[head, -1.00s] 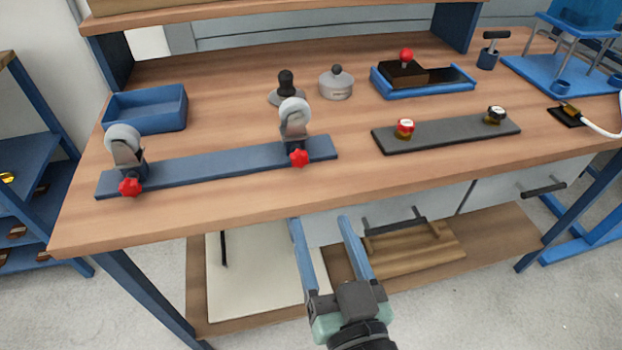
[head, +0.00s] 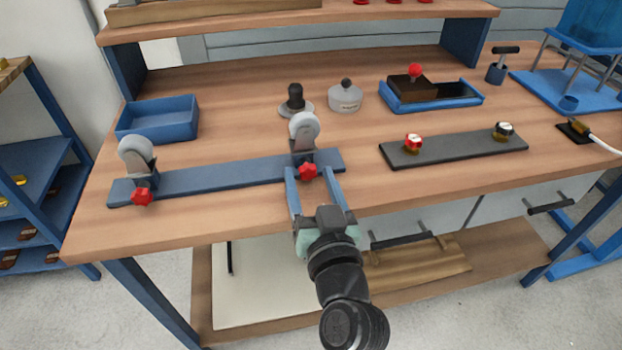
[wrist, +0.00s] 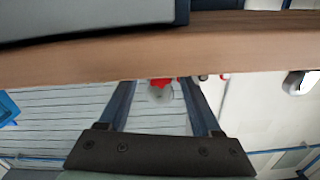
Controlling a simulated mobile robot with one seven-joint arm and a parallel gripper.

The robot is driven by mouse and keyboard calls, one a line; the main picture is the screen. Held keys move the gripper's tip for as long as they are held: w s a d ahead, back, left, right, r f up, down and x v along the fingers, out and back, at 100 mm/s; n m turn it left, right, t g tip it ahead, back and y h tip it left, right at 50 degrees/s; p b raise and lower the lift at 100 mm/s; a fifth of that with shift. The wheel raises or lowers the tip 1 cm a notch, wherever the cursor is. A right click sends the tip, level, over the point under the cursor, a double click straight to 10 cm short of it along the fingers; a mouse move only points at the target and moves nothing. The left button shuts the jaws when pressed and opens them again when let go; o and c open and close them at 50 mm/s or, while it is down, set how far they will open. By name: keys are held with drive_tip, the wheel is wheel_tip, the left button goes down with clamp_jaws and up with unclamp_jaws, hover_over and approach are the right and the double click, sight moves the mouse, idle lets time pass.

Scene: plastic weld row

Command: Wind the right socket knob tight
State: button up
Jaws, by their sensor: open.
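A blue rail (head: 225,175) lies along the front left of the bench and carries two upright grey caster wheels in sockets. The right socket has a red star-shaped knob (head: 308,171) at its front, below the right caster (head: 304,130). The left socket has a matching red knob (head: 142,196) below the left caster (head: 136,155). My gripper (head: 311,176) is open, with its two blue fingers on either side of the right knob. In the wrist view the right knob (wrist: 160,82) shows between the fingertips. I cannot tell whether either finger touches it.
A blue bin (head: 158,120) stands behind the rail. A black-handled piece (head: 295,102) and a grey lidded pot (head: 345,97) stand behind the right caster. A dark plate (head: 455,150) with two small knobs lies to the right. The bench front is clear.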

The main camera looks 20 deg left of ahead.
clamp_jaws()
drive_tip(key=shift+r+m+p, duration=0.1)
drive_tip(key=shift+m+p, duration=0.35)
drive_tip(key=shift+m, duration=0.45)
drive_tip(key=shift+m+p, duration=0.35)
drive_tip(key=shift+m, duration=1.05)
unclamp_jaws()
drive_tip(key=shift+f+n, duration=0.2)
drive_tip(key=shift+n, duration=0.1)
